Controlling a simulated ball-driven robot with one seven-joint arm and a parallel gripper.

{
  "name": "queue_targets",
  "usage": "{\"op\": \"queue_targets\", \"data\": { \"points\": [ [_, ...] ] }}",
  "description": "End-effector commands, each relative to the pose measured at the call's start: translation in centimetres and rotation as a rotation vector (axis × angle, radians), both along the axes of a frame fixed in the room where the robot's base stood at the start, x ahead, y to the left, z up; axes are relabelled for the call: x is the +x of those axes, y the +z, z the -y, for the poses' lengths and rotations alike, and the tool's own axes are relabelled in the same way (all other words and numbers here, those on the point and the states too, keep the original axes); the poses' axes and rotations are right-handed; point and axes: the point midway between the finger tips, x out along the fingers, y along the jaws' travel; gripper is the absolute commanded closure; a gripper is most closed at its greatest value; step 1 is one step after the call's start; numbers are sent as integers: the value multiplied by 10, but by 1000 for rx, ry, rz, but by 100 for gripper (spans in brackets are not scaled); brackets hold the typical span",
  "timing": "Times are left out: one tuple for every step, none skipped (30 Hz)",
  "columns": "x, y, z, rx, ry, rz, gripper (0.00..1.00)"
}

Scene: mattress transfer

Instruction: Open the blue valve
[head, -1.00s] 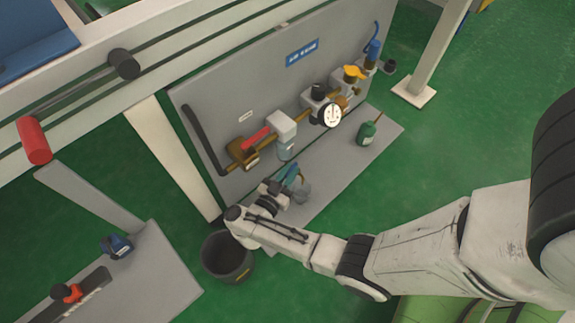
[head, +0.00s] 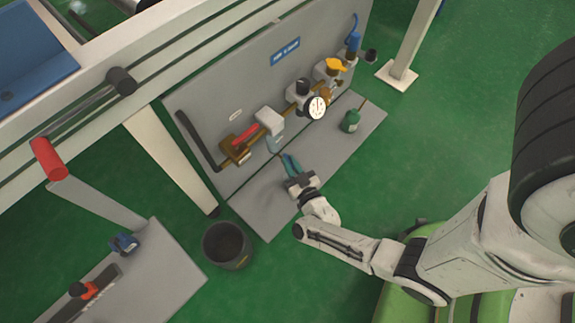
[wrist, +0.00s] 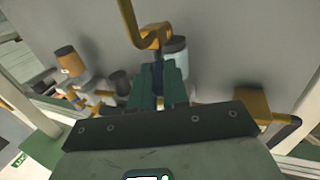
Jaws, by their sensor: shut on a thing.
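A grey upright panel (head: 245,95) carries a row of brass pipe fittings. A blue fitting (head: 354,43) with a blue hose stands at its far right end, beyond a yellow knob (head: 336,64). My gripper (head: 289,163) has teal fingers, low in front of the panel, away from that blue fitting and below a grey filter unit (head: 269,121). In the wrist view the fingers (wrist: 158,84) close around a dark blue part (wrist: 158,74), mostly hidden. I cannot tell whether that part is a valve handle. A brass fitting (wrist: 155,37) is just beyond.
A red lever (head: 245,134) and a round gauge (head: 316,107) are on the pipe line. A green bottle (head: 350,120) stands on the panel's grey base (head: 268,220). A black bucket (head: 227,245) stands left of my arm. Green floor is open at the right.

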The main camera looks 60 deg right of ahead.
Motion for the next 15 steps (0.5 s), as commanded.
{"op": "queue_targets", "data": {
  "points": [
    [-3,-4,2,-5,41,2,100],
    [-3,-4,2,-5,67,1,100],
    [-4,-4,4,-5,98,1,100],
    [-4,-5,4,-5,122,1,100],
    [-4,-5,5,-6,144,2,100],
    [-4,-5,6,-6,174,1,100],
    [-4,-4,6,-6,193,2,100],
    [-4,-4,7,-5,212,2,100],
    [-4,-4,8,-5,235,2,100],
    [-5,-4,8,-5,251,2,100],
    [-5,-3,9,-6,267,2,100],
    [-5,-3,9,-7,285,3,100],
    [-5,-2,10,-5,297,4,100],
    [-5,-2,10,-6,309,4,100],
    [-5,-2,11,-5,322,4,100]
  ]
}}
